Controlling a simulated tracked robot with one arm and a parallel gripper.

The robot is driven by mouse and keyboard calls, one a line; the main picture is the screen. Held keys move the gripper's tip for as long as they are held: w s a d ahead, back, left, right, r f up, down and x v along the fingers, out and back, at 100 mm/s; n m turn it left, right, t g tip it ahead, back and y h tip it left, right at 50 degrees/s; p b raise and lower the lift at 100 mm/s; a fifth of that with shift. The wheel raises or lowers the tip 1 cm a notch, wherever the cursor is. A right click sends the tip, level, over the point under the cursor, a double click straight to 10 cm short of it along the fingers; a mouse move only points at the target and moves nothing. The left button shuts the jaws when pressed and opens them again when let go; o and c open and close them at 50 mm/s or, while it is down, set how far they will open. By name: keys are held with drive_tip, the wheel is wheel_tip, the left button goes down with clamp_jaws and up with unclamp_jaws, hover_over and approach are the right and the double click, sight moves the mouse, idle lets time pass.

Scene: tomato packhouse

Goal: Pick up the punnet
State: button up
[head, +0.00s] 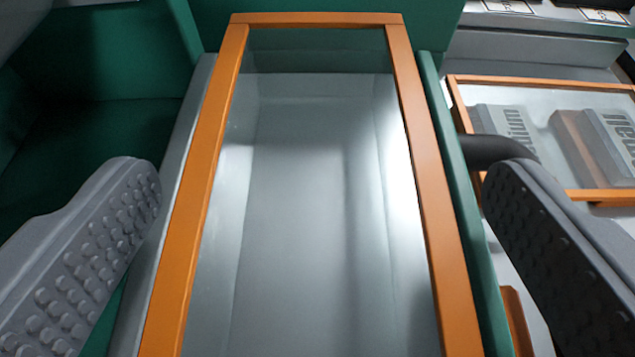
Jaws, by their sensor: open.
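My gripper (322,176) is open, with one grey, studded finger at the left edge of the view and the other at the right. Nothing is held between the fingers. Between them lies a long orange frame (421,150) around a clear, glossy pane, with a pale grey, empty-looking space under it. I cannot make out a punnet for certain in this view. The fingers are apart from each other, on either side of the orange frame; whether either touches anything is not clear.
Green walls (95,65) stand at the left and behind. A green strip (462,210) runs along the frame's right side. A dark rounded bar (500,150) shows behind the right finger.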

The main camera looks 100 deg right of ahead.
drive_tip(key=c, duration=1)
drive_tip(key=shift+c, duration=0.3)
